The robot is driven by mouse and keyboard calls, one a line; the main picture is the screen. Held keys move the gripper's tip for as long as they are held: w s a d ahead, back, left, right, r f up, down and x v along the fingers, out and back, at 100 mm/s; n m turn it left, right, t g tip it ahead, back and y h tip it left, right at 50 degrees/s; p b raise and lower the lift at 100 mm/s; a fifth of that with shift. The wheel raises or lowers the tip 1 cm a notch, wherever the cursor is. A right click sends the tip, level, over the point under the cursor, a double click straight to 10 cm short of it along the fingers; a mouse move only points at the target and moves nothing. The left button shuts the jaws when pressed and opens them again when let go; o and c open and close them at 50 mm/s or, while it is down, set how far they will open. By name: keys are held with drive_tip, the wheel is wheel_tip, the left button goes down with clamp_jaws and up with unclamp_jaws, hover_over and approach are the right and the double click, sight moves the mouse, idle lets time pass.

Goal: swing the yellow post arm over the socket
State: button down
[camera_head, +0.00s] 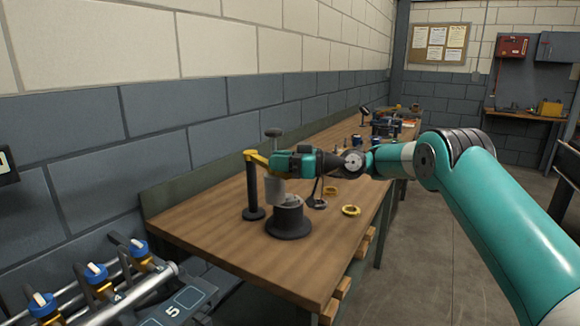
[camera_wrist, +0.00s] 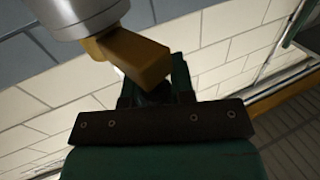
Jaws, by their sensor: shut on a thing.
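The black post (camera_head: 252,190) stands upright on the wooden bench. The yellow post arm (camera_head: 256,157) reaches right from its top, toward my teal gripper (camera_head: 274,161). My gripper is shut on the yellow arm; the wrist view shows the yellow bar (camera_wrist: 135,56) at the jaws. A light grey cylinder (camera_head: 275,190) hangs below the arm, with a grey knob (camera_head: 272,132) above. The dark round socket (camera_head: 289,221) stands on the bench just right of the post. The cylinder's lower end shows at the socket's left rim; I cannot tell whether it is centred over it.
A rack with blue-capped valves (camera_head: 97,272) is at the lower left. A block wall (camera_head: 190,120) runs behind the bench. The bench front is clear.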

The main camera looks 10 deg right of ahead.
drive_tip(key=shift+w+d+r+g, duration=0.15)
drive_tip(key=shift+w+r+g, duration=0.05)
drive_tip(key=shift+g, duration=0.1)
drive_tip(key=shift+r, duration=0.1)
drive_tip(key=c, duration=1.3)
unclamp_jaws()
drive_tip(key=shift+o, duration=0.2)
drive_tip(key=shift+d+f, duration=0.15)
drive_tip(key=shift+f, duration=0.05)
